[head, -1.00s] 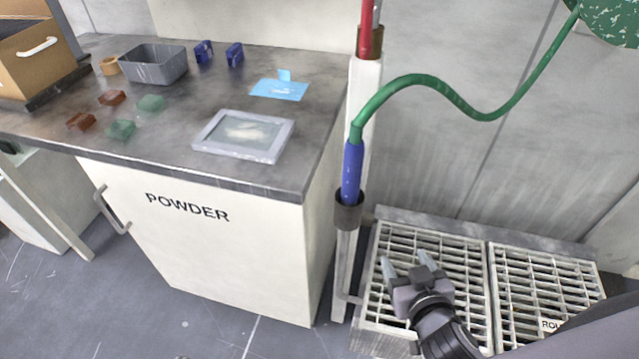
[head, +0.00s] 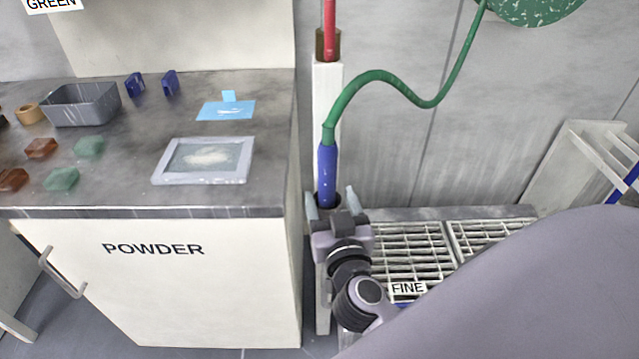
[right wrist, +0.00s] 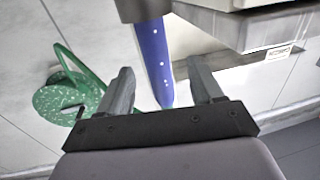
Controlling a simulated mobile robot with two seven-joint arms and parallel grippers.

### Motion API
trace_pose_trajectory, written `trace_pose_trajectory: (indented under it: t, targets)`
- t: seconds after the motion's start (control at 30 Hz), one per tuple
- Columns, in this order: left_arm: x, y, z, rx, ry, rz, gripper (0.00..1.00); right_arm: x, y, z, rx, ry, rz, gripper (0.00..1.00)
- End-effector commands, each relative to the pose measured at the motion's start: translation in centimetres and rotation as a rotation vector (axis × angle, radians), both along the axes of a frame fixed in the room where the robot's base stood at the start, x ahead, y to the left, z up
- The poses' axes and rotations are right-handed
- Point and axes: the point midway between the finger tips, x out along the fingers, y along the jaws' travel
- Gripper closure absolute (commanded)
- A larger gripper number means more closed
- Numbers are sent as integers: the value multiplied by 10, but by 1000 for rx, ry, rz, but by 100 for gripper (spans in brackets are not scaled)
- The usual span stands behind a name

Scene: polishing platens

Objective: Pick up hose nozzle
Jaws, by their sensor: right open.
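The hose nozzle (head: 327,168) is a blue tube on the end of a green hose (head: 400,88). It stands upright in a holder on a white post (head: 328,95), its lower end hidden by the holder and my gripper. My right gripper (head: 331,194) is open, its fingers to either side of the nozzle's lower part in the head view. In the right wrist view the blue nozzle (right wrist: 152,50) shows between the two spread fingers (right wrist: 161,68), with no visible contact. How deep it lies between them is unclear. My left gripper is not in view.
The powder cabinet (head: 230,285) stands close left of the post, with a framed tray (head: 165,180) and other items on top. Slatted grates (head: 405,236) lie low at the right. A red part (head: 330,30) sits higher on the post. A green speckled disc (head: 525,8) is on the wall.

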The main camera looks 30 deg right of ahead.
Motion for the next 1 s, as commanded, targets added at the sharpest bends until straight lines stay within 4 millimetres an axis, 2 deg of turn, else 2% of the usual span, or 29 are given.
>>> trace_pose_trajectory:
  t: [0.5,0.83,0.87,1.0]
  targets:
    - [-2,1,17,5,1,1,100,50,-26,-2,-2,2,0,34]
    - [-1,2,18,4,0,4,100,55,-28,-4,0,2,0,34]
    - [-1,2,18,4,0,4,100,55,-28,-4,0,2,0,41]
    - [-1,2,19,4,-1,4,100,55,-28,-4,0,2,0,86]
